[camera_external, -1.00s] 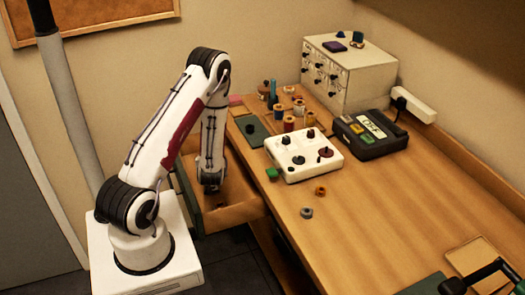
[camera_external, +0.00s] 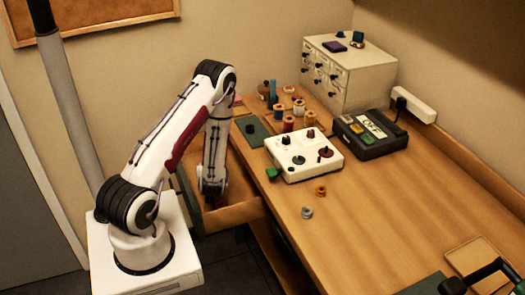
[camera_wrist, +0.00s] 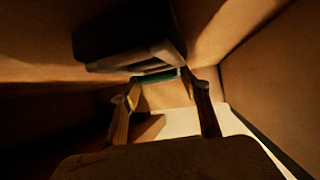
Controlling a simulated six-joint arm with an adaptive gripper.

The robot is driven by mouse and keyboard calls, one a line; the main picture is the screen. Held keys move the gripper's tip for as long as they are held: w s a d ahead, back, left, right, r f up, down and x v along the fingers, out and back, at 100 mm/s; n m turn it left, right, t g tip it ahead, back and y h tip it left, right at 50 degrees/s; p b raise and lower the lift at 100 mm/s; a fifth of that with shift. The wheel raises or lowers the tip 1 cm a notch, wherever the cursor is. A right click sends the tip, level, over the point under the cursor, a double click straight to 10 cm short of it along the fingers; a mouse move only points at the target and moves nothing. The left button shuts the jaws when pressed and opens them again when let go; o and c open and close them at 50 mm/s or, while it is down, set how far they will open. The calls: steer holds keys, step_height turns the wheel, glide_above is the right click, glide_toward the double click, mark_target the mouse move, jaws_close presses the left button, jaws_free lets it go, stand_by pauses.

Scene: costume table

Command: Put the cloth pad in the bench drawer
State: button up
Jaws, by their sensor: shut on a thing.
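The bench drawer (camera_external: 238,213) is pulled out from the bench's left side. My gripper (camera_external: 212,201) points down into it, with its lower end partly hidden by the drawer front. In the wrist view my gripper's two fingers (camera_wrist: 162,90) reach forward between brown drawer walls. A thin teal-edged piece (camera_wrist: 158,76) shows between the fingertips, seemingly the cloth pad, and my gripper is shut on it. Most of the pad is hidden or in shadow. I cannot tell whether it touches the drawer floor.
On the bench (camera_external: 370,225) stand a white control box (camera_external: 303,155), a dark device (camera_external: 368,136), several spools and a small drawer cabinet (camera_external: 348,75). The bench's middle front is mostly clear.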

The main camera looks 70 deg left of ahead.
steer(key=shift+f, duration=0.1)
steer(key=o, duration=1.1)
steer(key=shift+v, duration=3.8)
